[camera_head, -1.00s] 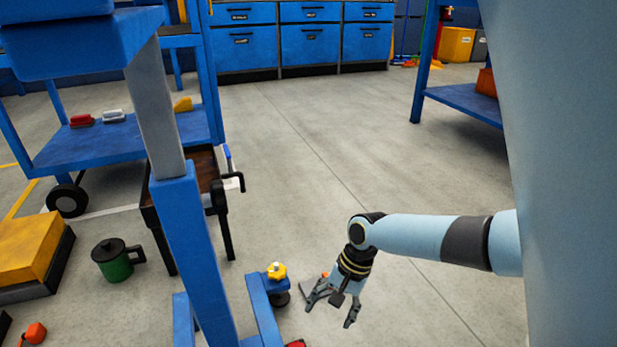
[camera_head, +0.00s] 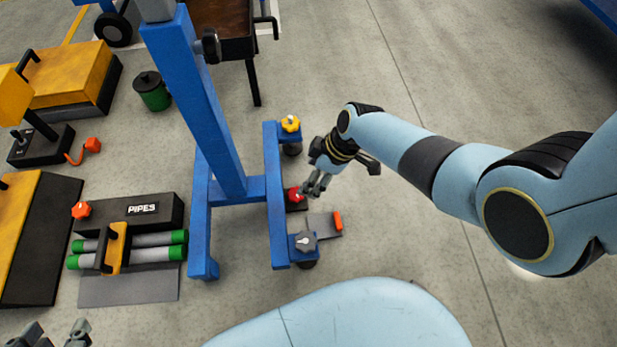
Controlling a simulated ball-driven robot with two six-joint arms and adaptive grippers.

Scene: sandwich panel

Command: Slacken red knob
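The red knob (camera_head: 295,194) is low at the blue stand's foot bar, between a yellow knob (camera_head: 290,123) and a grey knob (camera_head: 306,240). My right gripper (camera_head: 311,192) comes in from the right and points down just right of the red knob. Its fingers look apart, with the nearest tip close to or overlapping the knob; contact cannot be told. My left gripper (camera_head: 56,334) shows only at the bottom left edge, with two fingers apart and nothing seen between them.
The blue stand (camera_head: 226,190) rises left of the knobs.

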